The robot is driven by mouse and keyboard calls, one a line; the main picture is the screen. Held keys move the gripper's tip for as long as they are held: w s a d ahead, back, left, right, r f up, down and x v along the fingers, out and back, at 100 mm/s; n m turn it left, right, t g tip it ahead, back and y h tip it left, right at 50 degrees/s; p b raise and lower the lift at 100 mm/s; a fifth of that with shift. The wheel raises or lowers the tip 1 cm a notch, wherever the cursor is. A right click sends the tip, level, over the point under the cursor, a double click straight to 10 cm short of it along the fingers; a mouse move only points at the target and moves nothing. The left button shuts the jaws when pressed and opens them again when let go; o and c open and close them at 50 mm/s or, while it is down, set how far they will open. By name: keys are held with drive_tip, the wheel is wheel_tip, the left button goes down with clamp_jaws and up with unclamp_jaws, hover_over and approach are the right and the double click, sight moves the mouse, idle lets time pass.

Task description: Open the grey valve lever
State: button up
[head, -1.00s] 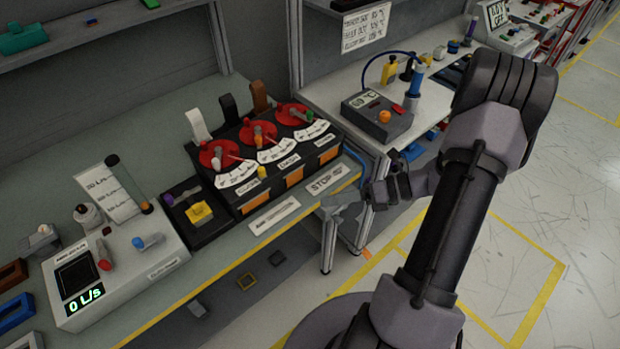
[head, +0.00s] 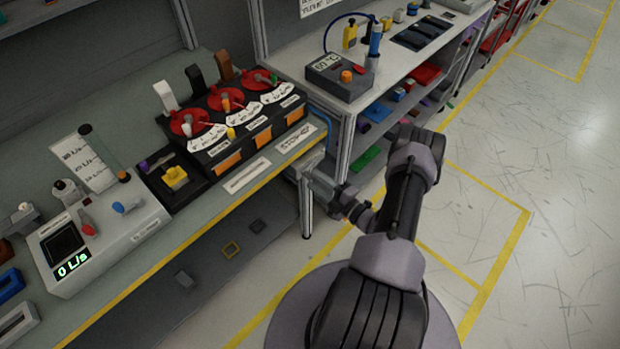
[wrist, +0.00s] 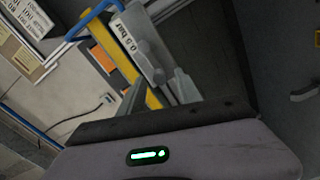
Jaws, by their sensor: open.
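Three levers stand up behind the dial module (head: 232,152) on the bench: a white one (head: 166,95), a dark grey one (head: 197,80) in the middle, and a brown one (head: 224,65) at the right. The dark grey one is the likeliest grey valve lever; all three stand roughly upright. My gripper (head: 312,182) is low in front of the bench's right end, apart from the levers. In the wrist view my gripper (wrist: 158,92) is open, with nothing clearly held between its fingers. The levers cannot be made out in the wrist view.
A flow meter box (head: 101,237) reading 0 L/s stands at the left. Red dials with small levers top the module. A second bench at the right carries a temperature box (head: 339,78). Floor (head: 530,170) at the right is clear.

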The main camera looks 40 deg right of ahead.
sight(311, 178)
drive_tip(key=shift+w+a, duration=0.15)
drive_tip(key=shift+w, duration=1.35)
clamp_jaws()
drive_tip(key=d+f+n+b, duration=0.4)
drive_tip(key=n+b, duration=0.5)
drive_tip(key=n, duration=0.8)
drive_tip(key=shift+w+d+f+n+b, duration=0.15)
drive_tip(key=shift+d+f+n+b, duration=0.25)
drive_tip(key=shift+d, duration=0.2)
drive_tip(key=shift+d+r, duration=0.1)
drive_tip(key=shift+r, duration=0.05)
